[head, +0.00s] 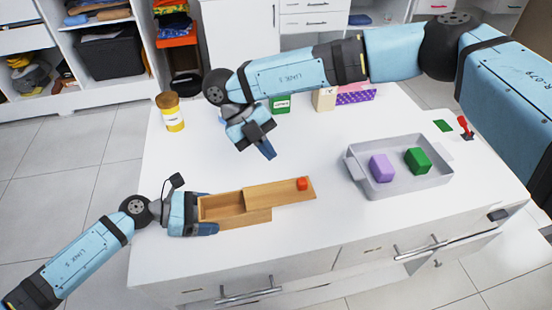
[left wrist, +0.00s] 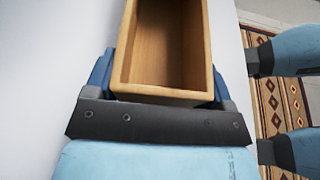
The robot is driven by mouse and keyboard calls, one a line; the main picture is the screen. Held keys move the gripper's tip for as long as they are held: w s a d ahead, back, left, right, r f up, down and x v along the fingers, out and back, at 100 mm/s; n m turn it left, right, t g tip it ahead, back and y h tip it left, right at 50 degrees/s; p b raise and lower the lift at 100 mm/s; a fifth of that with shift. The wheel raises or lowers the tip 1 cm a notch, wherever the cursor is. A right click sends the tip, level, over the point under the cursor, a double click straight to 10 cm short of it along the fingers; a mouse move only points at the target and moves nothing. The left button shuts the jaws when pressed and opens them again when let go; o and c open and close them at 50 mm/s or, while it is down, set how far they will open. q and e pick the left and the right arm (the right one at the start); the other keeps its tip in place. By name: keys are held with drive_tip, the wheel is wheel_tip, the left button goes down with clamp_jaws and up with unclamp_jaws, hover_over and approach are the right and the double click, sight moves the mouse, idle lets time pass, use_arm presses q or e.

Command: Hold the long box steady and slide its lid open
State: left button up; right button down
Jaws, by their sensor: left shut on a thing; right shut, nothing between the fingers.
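The long wooden box (head: 240,217) lies on the white table near its front edge. Its lid (head: 270,193) is slid to the right, sticks out past the box's right end, and carries a red knob (head: 302,184). The left part of the box is open, and its inside looks empty in the left wrist view (left wrist: 165,45). My left gripper (head: 206,214) is shut on the box's left end, one finger on each side wall. My right gripper (head: 262,145) is shut and empty, above the table behind the box, apart from the lid.
A grey tray (head: 357,177) with a purple block (head: 381,168) and a green block (head: 417,161) stands to the right. A yellow jar (head: 171,111) stands at the back left. A green box (head: 280,104) and a purple patterned box (head: 356,93) stand at the back.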

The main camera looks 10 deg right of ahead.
use_arm(q)
drive_tip(key=shift+s+f, duration=0.1)
idle(0.3)
drive_tip(key=o, duration=0.8)
drive_tip(key=shift+r+v, duration=0.25)
drive_tip(key=shift+v, duration=1.85)
drive_tip(key=shift+r+v, duration=0.25)
drive_tip(key=shift+v, duration=1.85)
drive_tip(key=shift+d, duration=0.2)
